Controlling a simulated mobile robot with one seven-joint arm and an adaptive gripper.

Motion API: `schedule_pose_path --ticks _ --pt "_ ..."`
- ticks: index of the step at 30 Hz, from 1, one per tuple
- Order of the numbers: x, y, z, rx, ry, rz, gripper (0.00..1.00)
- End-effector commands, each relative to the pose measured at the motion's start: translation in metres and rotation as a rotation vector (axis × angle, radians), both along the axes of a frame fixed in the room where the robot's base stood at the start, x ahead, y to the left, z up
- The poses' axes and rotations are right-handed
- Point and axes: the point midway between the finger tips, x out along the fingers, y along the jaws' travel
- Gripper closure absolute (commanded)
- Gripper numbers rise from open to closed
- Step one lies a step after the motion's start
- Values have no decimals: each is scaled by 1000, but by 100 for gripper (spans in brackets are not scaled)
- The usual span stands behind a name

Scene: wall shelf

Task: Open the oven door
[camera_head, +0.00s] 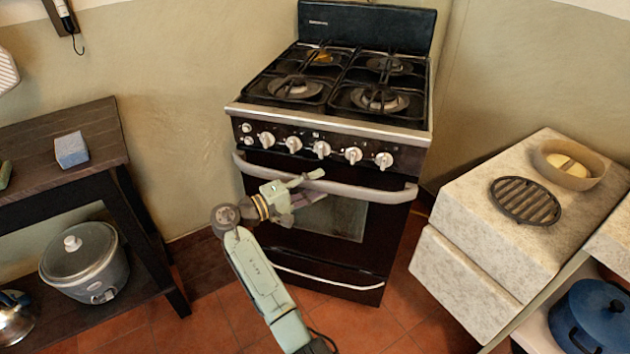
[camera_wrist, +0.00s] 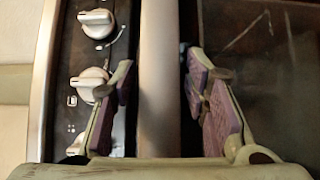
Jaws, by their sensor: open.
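The oven (camera_head: 320,240) stands against the back wall in the head view, with a dark front and a glass window (camera_head: 335,219). Its door looks shut. A pale, curved handle bar (camera_head: 380,194) runs across the top of the door, below the knobs. My gripper (camera_head: 316,185) is at the middle of the handle, its fingers open, one above and one below the bar. In the wrist view the handle (camera_wrist: 160,100) runs between the two spread fingers of my gripper (camera_wrist: 160,75), with gaps on both sides. The fingers partly cover the handle in the head view.
White knobs (camera_head: 322,149) line the panel just above the handle; they also show left in the wrist view (camera_wrist: 96,22). A stone counter (camera_head: 460,235) stands right, a dark wooden shelf table (camera_head: 60,195) left. Tiled floor (camera_head: 350,320) is free before the oven.

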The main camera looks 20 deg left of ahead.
Motion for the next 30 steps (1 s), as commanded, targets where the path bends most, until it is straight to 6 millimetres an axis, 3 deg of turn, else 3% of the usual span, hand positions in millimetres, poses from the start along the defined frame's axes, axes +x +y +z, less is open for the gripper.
schedule_pose_path --ticks 10,30 --pt "3 -2 0 0 0 1 58" --pt "3 -2 0 0 0 2 100"
